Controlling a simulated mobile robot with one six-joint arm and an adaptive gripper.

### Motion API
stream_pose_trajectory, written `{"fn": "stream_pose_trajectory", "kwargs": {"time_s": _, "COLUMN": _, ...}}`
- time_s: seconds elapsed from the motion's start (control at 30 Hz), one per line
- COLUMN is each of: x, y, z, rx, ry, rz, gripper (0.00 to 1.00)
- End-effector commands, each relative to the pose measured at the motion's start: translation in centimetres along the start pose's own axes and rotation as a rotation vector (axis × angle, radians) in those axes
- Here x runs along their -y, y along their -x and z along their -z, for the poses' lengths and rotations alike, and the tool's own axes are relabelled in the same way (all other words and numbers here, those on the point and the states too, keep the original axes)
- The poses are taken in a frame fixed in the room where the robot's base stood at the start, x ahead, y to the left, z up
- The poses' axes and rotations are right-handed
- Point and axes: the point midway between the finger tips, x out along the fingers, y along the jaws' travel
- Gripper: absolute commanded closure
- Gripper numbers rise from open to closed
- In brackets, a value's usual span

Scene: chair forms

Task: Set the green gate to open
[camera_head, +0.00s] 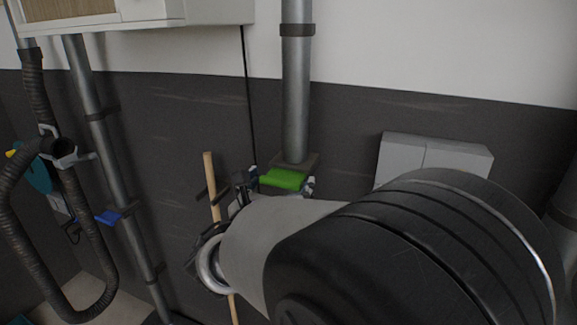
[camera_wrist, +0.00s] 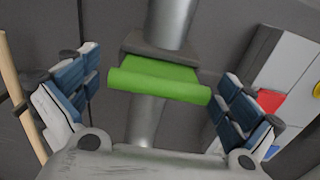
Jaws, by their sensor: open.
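The green gate (camera_head: 283,179) is a bright green plate with a rolled front edge, set at a dark collar on a vertical grey pipe. In the wrist view the green gate (camera_wrist: 158,82) sticks out from the collar toward me, between my fingers. My gripper (camera_wrist: 158,100) is open, with one blue-padded finger on each side of the gate and gaps on both sides. In the head view my gripper (camera_head: 283,186) is at the gate, mostly hidden behind my arm. I cannot tell whether the fingers touch the gate.
A wooden pole (camera_head: 210,180) leans left of my gripper. A grey wall box (camera_head: 430,158) is on the right; the wrist view shows red and blue parts on it. A pipe with a blue gate (camera_head: 105,217) and a black hose (camera_head: 35,75) stand at left.

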Motion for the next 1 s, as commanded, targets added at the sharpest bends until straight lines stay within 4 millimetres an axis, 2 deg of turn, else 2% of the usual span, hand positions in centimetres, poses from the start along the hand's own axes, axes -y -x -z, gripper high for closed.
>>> {"fn": "stream_pose_trajectory", "kwargs": {"time_s": 0.2, "x": 0.0, "y": -1.6, "z": 0.0, "rx": 0.000, "ry": 0.000, "rz": 0.000, "gripper": 0.00}}
{"fn": "stream_pose_trajectory", "kwargs": {"time_s": 0.47, "x": 0.0, "y": -1.6, "z": 0.0, "rx": 0.000, "ry": 0.000, "rz": 0.000, "gripper": 0.00}}
{"fn": "stream_pose_trajectory", "kwargs": {"time_s": 1.0, "x": 0.0, "y": -1.6, "z": 0.0, "rx": 0.000, "ry": -0.001, "rz": 0.000, "gripper": 0.35}}
